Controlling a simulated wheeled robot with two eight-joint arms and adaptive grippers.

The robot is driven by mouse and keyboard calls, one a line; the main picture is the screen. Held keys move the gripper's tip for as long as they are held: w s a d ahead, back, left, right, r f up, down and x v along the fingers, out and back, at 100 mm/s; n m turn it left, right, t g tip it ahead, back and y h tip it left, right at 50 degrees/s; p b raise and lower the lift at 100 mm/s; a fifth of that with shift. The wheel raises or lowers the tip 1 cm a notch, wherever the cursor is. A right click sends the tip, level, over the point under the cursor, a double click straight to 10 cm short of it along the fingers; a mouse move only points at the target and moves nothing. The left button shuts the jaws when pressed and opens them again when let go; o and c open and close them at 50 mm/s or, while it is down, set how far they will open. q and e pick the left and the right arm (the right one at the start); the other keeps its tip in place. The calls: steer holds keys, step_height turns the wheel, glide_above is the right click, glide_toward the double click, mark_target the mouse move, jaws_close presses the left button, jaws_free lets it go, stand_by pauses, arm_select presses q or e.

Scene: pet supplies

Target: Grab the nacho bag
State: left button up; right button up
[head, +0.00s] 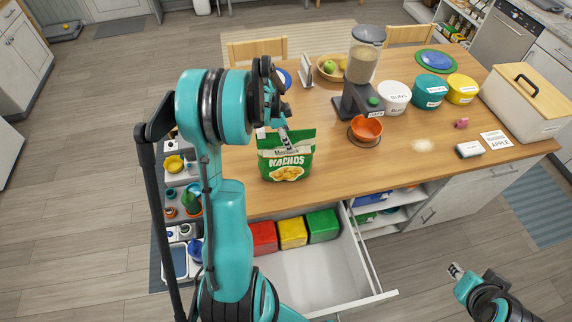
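The green nacho bag (286,160) stands upright on the wooden table near its front left edge, with a white band and yellow chips printed on its front. My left gripper (284,138) reaches down at the bag's top from above and behind the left arm. A grey finger overlaps the bag's upper edge. I cannot tell whether the fingers are closed on the bag or only beside it. My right gripper (455,270) is low at the bottom right, away from the table, and only its tip shows clearly; its opening cannot be made out.
An open drawer (335,290) below the table holds red, yellow and green packs. A food dispenser (362,75) stands over an orange bowl (366,129) right of the bag. Lidded tubs (396,98) and a wooden-topped bin (525,100) are farther right. Bare tabletop lies right of the bag.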

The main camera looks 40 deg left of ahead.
mark_target(286, 155)
arm_select(q)
steer(key=shift+x, duration=1.05)
steer(key=shift+w+f+b, duration=0.1)
steer(key=shift+f+b, duration=0.2)
steer(key=shift+b, duration=0.15)
jaws_close()
